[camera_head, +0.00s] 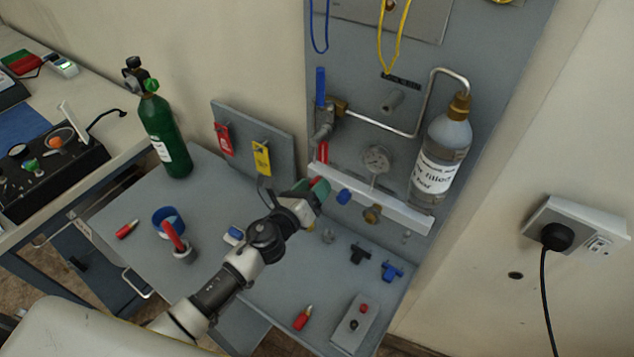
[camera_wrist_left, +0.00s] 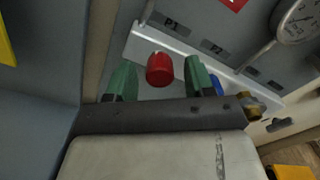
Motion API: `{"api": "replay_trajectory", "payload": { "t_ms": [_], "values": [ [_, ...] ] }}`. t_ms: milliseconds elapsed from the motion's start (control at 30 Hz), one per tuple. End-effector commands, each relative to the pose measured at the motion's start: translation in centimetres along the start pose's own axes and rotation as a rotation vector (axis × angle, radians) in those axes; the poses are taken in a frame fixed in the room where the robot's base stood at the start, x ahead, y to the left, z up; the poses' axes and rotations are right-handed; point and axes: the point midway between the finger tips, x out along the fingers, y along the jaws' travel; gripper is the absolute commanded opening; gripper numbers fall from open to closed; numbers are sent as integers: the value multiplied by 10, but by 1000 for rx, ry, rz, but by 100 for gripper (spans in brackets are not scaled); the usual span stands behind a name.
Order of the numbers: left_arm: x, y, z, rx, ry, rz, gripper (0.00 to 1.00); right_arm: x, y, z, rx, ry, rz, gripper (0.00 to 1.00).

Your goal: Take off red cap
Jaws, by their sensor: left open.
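The red cap (camera_wrist_left: 160,69) shows in the left wrist view, at the white rail under the label P1. It lies between the two green fingertips of my left gripper (camera_wrist_left: 158,80), with a visible gap on each side. In the head view my left gripper (camera_head: 316,190) is at the left end of the white rail (camera_head: 400,205) on the grey panel. The jaws are open and hold nothing. My right gripper is not in view.
A blue cap (camera_head: 344,196) and a brass fitting (camera_head: 372,214) sit just right of the gripper. A gauge (camera_head: 375,160) and a bottle (camera_head: 441,155) are on the panel. A green cylinder (camera_head: 165,135) stands on the grey table. Black (camera_head: 360,253) and blue (camera_head: 391,270) parts lie in front.

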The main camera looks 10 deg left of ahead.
Motion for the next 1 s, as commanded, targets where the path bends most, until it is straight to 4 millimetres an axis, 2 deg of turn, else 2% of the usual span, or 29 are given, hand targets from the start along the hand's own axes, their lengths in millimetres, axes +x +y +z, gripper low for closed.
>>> {"api": "replay_trajectory", "payload": {
  "t_ms": [67,300,400,533,700,1000],
  "values": [
    [0,0,0,0,0,0,52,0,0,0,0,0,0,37],
    [0,0,0,0,0,0,15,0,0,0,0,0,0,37],
    [0,0,0,0,0,0,4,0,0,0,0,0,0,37],
    [0,0,0,-48,0,0,4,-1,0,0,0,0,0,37],
    [0,0,1,-285,-1,0,4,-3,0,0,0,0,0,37],
    [0,0,1,-348,-1,0,4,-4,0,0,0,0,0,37]
  ]
}}
